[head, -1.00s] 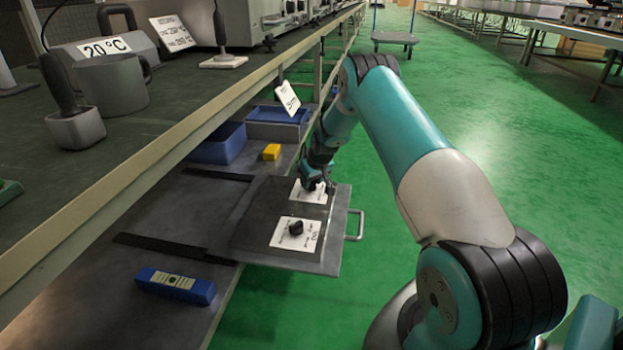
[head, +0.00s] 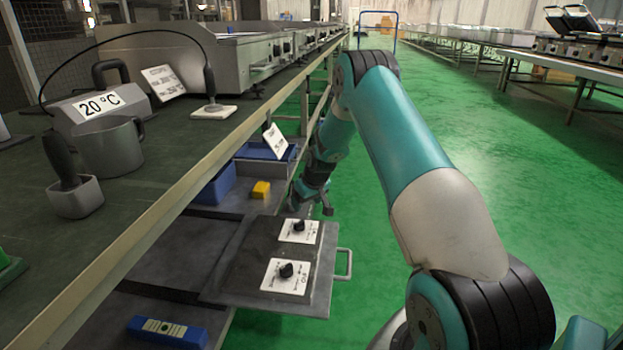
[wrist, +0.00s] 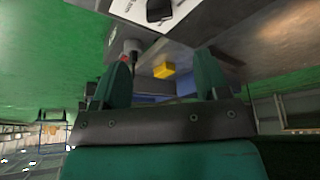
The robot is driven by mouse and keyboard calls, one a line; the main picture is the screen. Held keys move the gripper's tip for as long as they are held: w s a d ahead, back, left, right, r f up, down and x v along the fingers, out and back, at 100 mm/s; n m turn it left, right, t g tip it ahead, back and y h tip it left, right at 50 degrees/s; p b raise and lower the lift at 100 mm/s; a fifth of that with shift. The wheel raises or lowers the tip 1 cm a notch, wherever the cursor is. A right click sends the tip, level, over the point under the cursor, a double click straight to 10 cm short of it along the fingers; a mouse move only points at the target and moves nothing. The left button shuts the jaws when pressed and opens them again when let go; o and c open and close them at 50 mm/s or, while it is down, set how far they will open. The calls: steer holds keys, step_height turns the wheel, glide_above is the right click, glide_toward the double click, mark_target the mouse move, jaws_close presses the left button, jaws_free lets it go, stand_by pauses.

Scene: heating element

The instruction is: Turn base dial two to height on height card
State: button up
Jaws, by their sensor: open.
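Two black dials sit on white plates on a grey pull-out board (head: 212,283): a near dial (head: 286,270) and a far dial (head: 299,226). The plate lettering is too small to read, so I cannot tell which is base dial two. A white card (head: 275,140), perhaps the height card, leans tilted by the blue bin; its text is unreadable. My gripper (head: 308,205) is open and empty, just beyond and above the far dial, apart from it. In the wrist view its fingers (wrist: 163,78) are spread, and a black dial (wrist: 160,10) shows at the top edge.
A yellow block (head: 261,190) lies on the lower shelf by a blue bin (head: 217,186). A blue device (head: 167,331) lies at the near end. The upper bench edge (head: 190,150) overhangs on the left. Green floor (head: 480,170) is open on the right.

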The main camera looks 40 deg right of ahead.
steer(key=p+v, duration=0.2)
steer(key=v, duration=0.4)
steer(key=shift+s+r, duration=0.2)
steer(key=shift+r, duration=0.05)
steer(key=s+a+r+n+g+y+p, duration=0.15)
steer(key=s+a+r, duration=0.25)
steer(key=a+r, duration=0.75)
steer(key=s+a+r+n+y+p, duration=0.3)
steer(key=a+r, duration=0.5)
steer(key=a, duration=0.7)
steer(key=s+a+r+n+g+p, duration=0.1)
steer(key=s+a+r, duration=0.3)
steer(key=s, duration=0.5)
steer(key=s+a+r+n+g+p, duration=0.1)
steer(key=s+a+r+n, duration=0.15)
steer(key=s+a, duration=0.4)
steer(key=s+a+r+n+g+p, duration=0.1)
steer(key=s+a+r+p, duration=0.2)
steer(key=s, duration=0.8)
step_height(320, 180, up, 38)
steer(key=w+p, duration=0.1)
steer(key=p, duration=3.4)
steer(key=shift+d+m, duration=0.2)
steer(key=shift+m, duration=0.1)
